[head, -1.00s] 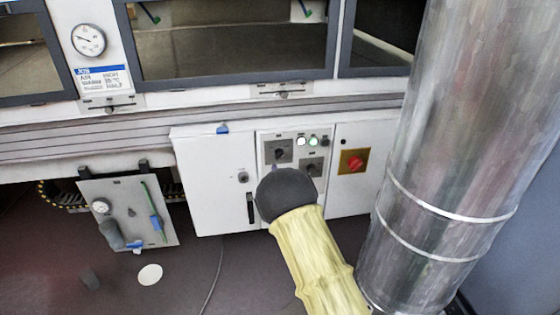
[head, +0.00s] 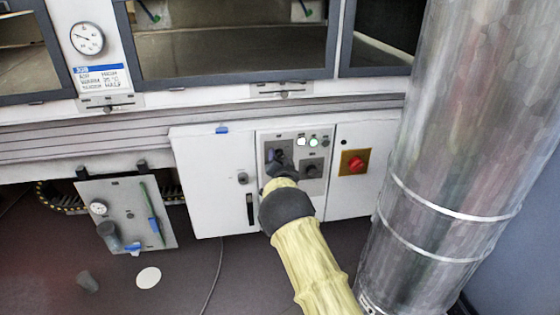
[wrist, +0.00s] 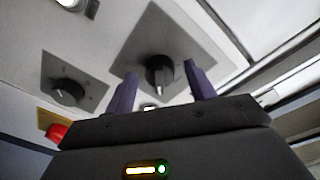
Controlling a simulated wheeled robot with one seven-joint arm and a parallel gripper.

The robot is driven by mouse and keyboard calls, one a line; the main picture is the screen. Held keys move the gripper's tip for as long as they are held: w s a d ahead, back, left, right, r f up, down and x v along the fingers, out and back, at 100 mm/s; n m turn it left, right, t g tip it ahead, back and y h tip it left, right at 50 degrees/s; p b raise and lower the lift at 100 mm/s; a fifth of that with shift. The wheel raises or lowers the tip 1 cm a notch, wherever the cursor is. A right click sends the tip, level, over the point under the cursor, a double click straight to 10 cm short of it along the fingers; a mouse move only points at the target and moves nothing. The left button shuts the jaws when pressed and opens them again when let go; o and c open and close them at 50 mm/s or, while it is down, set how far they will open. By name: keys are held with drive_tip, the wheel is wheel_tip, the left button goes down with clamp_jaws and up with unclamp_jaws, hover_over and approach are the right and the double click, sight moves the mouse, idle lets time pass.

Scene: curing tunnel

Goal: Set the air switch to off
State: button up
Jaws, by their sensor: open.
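The control panel (head: 297,138) carries two black rotary switches on grey plates; their labels are too small to read, so I cannot tell which is the air switch. My gripper (head: 279,160) is in front of the left switch and partly hides it. In the wrist view that switch's knob (wrist: 160,72) shows between the two open purple fingers of my gripper (wrist: 161,80), with no clear contact. Its pointer ridge looks near vertical in that picture. The other switch (head: 312,169) is free, and it also shows in the wrist view (wrist: 66,93).
Lit indicator lamps (head: 302,142) sit above the switches. A large metal duct (head: 450,150) stands at the right. A hinged plate with a gauge (head: 127,215) hangs at the left.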

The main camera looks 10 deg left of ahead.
drive_tip(key=c, duration=1)
drive_tip(key=shift+n, duration=0.5)
drive_tip(key=n+b, duration=0.2)
drive_tip(key=n, duration=0.8)
drive_tip(key=n+y+b, duration=0.1)
drive_tip(key=n+b, duration=0.1)
drive_tip(key=n, duration=0.8)
drive_tip(key=shift+d+f+y, duration=0.1)
drive_tip(key=shift+y, duration=0.2)
